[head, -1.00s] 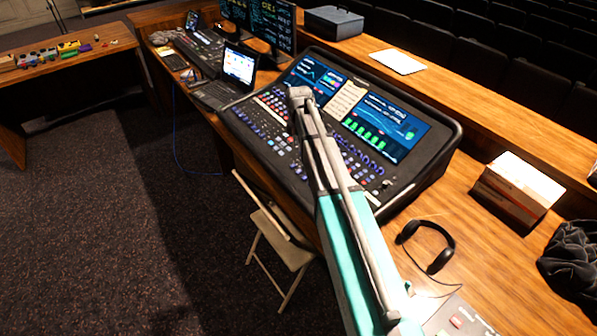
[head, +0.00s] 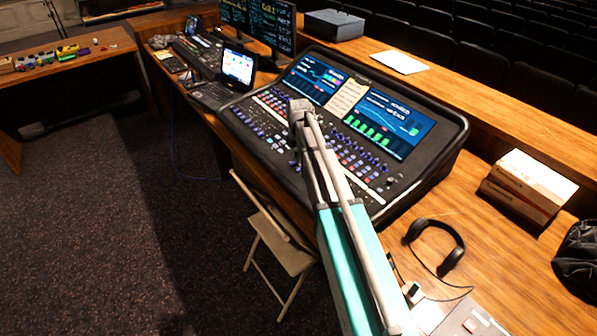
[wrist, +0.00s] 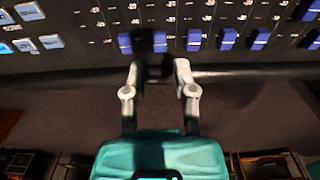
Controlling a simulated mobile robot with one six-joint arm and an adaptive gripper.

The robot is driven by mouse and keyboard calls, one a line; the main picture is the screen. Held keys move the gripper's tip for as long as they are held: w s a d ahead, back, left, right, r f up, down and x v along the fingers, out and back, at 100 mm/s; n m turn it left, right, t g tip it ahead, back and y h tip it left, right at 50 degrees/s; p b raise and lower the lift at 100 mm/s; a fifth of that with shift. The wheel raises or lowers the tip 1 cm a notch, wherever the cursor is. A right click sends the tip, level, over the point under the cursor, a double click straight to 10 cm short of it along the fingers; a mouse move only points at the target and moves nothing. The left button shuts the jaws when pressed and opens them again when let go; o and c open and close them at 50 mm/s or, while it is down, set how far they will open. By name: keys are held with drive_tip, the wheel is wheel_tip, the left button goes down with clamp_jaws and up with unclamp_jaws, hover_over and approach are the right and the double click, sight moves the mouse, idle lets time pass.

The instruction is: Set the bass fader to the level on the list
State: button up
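The mixing desk (head: 335,135) stands in the middle of the head view, with screens and rows of controls. A beige sheet (head: 347,98) with lines of text lies between its screens; the writing is too small to read. In the wrist view, several blue fader caps (wrist: 227,38) stand in a row at the top. I cannot tell which fader is bass. My gripper (wrist: 157,60) is at the desk's front edge, in front of the fader row. Its dark fingertips merge with shadow, so their gap and any contact are unclear. In the head view my arm hides part of the controls.
Headphones (head: 435,246) and stacked boxes (head: 528,187) lie on the wood right of the desk. A laptop (head: 232,75) stands to its left. A folding chair (head: 274,238) stands in front. A white paper (head: 399,61) lies on the ledge behind.

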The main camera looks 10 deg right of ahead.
sight(299, 168)
drive_tip(key=shift+f+b, duration=2.1)
drive_tip(key=shift+f, duration=0.3)
clamp_jaws()
